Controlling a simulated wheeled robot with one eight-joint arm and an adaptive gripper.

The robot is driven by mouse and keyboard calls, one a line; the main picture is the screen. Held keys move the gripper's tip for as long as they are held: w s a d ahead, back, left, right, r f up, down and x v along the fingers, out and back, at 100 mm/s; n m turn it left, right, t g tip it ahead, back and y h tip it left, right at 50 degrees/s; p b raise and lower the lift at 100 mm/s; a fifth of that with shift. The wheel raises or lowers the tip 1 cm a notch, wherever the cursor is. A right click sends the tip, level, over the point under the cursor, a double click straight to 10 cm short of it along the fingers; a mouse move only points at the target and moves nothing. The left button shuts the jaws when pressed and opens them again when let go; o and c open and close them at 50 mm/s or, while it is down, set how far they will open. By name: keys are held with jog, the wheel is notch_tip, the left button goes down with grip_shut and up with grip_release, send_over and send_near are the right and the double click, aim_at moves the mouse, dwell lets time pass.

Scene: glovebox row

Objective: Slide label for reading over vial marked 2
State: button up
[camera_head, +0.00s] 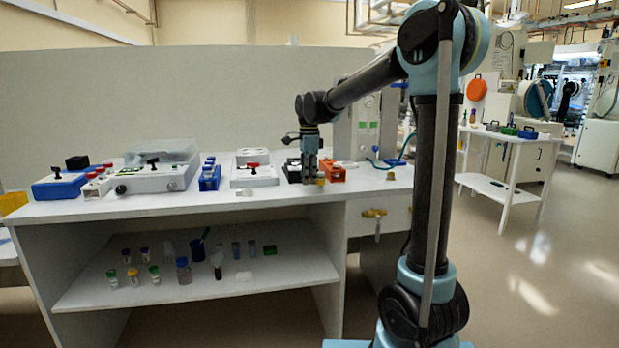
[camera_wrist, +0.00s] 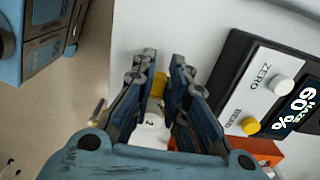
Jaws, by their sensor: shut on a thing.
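A small vial with a white face marked 2 (camera_wrist: 152,122) and a yellow part (camera_wrist: 159,86) sits between the fingers of my gripper (camera_wrist: 162,64) in the wrist view. My gripper is shut on it, and the fingers hide its sides. In the head view my gripper (camera_head: 310,174) is low over the bench top, with a yellow spot (camera_head: 320,181) beside its tip. A dark meter (camera_wrist: 240,58) stands just right of the gripper in the wrist view. Its display (camera_wrist: 302,103) reads HAZE 60%, next to ZERO and READ buttons. I cannot make out a separate reading label.
An orange block (camera_head: 332,171) stands close right of my gripper. A white instrument (camera_head: 254,175) and a blue rack (camera_head: 209,177) stand to the left. The bench's front edge is close. Several vials stand on the lower shelf (camera_head: 200,284). Bench top (camera_head: 360,181) right of the block is mostly clear.

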dwell(0.4)
jog(key=o, duration=0.7)
notch_tip(320, 180, up, 12)
jog(key=shift+w+f, duration=0.1)
jog(key=shift+d, duration=0.1)
dwell(0.5)
jog(key=s+d+f+n, duration=0.4)
jog(key=s+d, duration=0.4)
jog(key=d, duration=0.2)
jog(key=s+d+f+n, duration=0.3)
jog(key=s+d+f, duration=0.2)
jog(key=s+f, duration=0.3)
jog(key=s+d+f+n+t, duration=0.1)
jog(key=s+d+f+n, duration=0.3)
jog(key=s+f, duration=0.4)
jog(key=s+d+f+n+t, duration=0.1)
jog(key=s+d+f+n, duration=0.3)
jog(key=s+d+f, duration=0.3)
jog(key=shift+s+d+f, duration=0.1)
jog(key=shift+s+f, duration=0.55)
jog(key=shift+f, duration=0.15)
